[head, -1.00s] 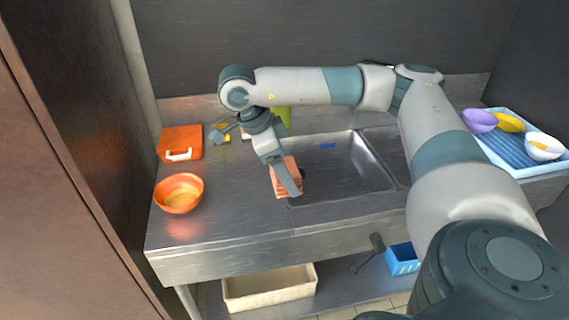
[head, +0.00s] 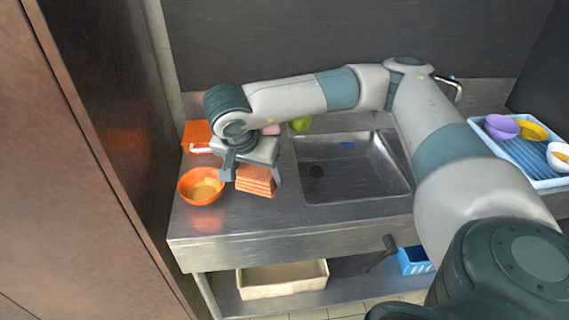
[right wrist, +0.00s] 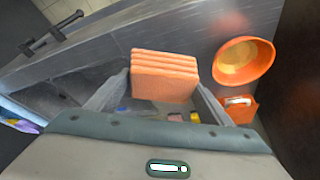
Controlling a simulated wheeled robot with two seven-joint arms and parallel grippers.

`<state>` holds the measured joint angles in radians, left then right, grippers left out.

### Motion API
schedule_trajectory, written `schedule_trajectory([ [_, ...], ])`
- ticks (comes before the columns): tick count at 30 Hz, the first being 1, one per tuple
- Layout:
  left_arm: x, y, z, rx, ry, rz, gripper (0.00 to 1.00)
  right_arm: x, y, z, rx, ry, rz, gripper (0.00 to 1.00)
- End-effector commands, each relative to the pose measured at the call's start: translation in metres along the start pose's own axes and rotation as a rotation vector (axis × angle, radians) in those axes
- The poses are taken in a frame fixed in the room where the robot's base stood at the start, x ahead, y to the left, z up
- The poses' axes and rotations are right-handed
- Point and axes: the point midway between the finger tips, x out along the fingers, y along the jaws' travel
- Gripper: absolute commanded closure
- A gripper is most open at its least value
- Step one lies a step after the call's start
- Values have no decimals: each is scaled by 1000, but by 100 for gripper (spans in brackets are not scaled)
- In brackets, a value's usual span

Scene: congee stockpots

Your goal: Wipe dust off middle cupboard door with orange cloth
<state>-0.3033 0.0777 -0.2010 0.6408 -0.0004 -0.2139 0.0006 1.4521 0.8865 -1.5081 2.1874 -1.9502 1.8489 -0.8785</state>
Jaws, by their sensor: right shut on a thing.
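The orange cloth (head: 256,181) is a folded, layered block in my right gripper (head: 253,174). It is above the steel counter, just right of an orange bowl in the head view. In the right wrist view the cloth (right wrist: 165,77) sits between the two fingers of the gripper (right wrist: 160,95). Whether the cloth touches the counter is unclear. A large brown panel (head: 70,190) fills the left of the head view; I cannot tell whether it is the middle cupboard door. No dust can be made out. My left gripper is not in view.
The orange bowl (head: 201,187) and an orange box (head: 197,135) stand on the counter's left part. A sink (head: 350,170) lies right of the cloth. A blue rack (head: 530,165) with bowls is at far right. A cream bin (head: 282,279) is on the lower shelf.

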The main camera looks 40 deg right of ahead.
Motion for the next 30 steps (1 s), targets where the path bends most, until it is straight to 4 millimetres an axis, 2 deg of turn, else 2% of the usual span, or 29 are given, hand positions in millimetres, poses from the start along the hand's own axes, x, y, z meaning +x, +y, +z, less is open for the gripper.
schedule_trajectory([
  [1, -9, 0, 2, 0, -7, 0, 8, -11, -9, 6, -106, -1, -45, 44],
  [6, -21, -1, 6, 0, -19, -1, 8, -33, -39, 28, -461, -2, -193, 44],
  [13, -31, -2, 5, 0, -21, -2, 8, -57, -65, 52, -805, -2, -335, 44],
  [18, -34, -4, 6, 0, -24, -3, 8, -65, -72, 61, -916, -2, -380, 44],
  [27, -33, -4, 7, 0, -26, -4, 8, -65, -73, 62, -936, -2, -387, 44],
  [28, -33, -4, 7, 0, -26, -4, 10, -65, -73, 62, -935, -2, -387, 44],
  [30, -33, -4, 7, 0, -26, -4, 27, -65, -73, 62, -935, -2, -387, 44],
])
